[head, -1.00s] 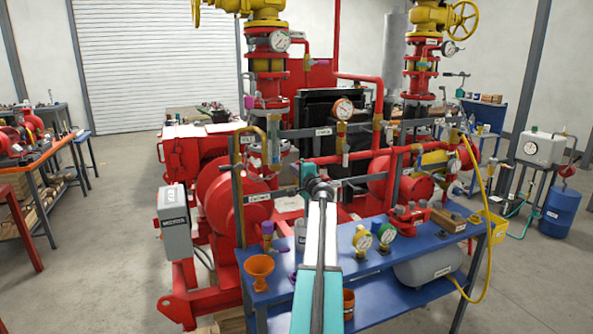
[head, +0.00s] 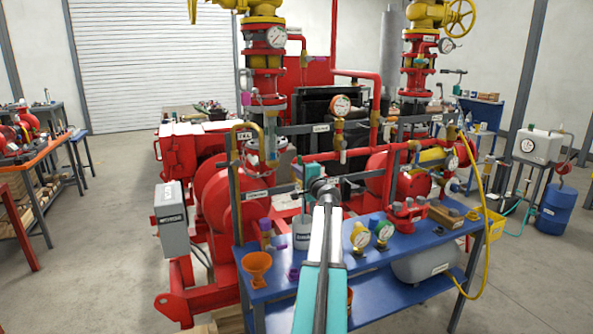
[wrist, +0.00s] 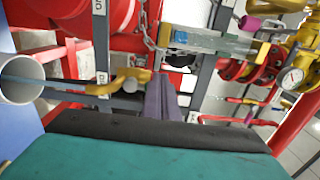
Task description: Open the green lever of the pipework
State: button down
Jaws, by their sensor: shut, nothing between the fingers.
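A thin dark green lever-like handle (head: 453,71) shows on the right red pipe column in the head view. It is small there, and I cannot tell its exact position or whether it is the pipework's green lever. No green lever is clear in the wrist view. My gripper (wrist: 160,97) has grey-purple fingers, shut and empty, in front of the pipework. A bent yellow pipe (wrist: 120,82) lies just left of the fingertips in the wrist view, and a clear sight tube (wrist: 215,42) lies beyond them. In the head view my own arm hides most of the gripper.
A blue bench (head: 385,265) stands in front of the red skid, with gauges (head: 361,236), an orange funnel (head: 257,265) and a yellow hose (head: 481,210). A grey box (head: 172,218) stands at left. A chain (wrist: 147,30) hangs near the fingers. Floor is free at left.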

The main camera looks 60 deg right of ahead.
jog(key=v, duration=0.3)
jog(key=shift+s+a+b, duration=0.25)
jog(key=shift+s+b, duration=0.05)
dwell(0.5)
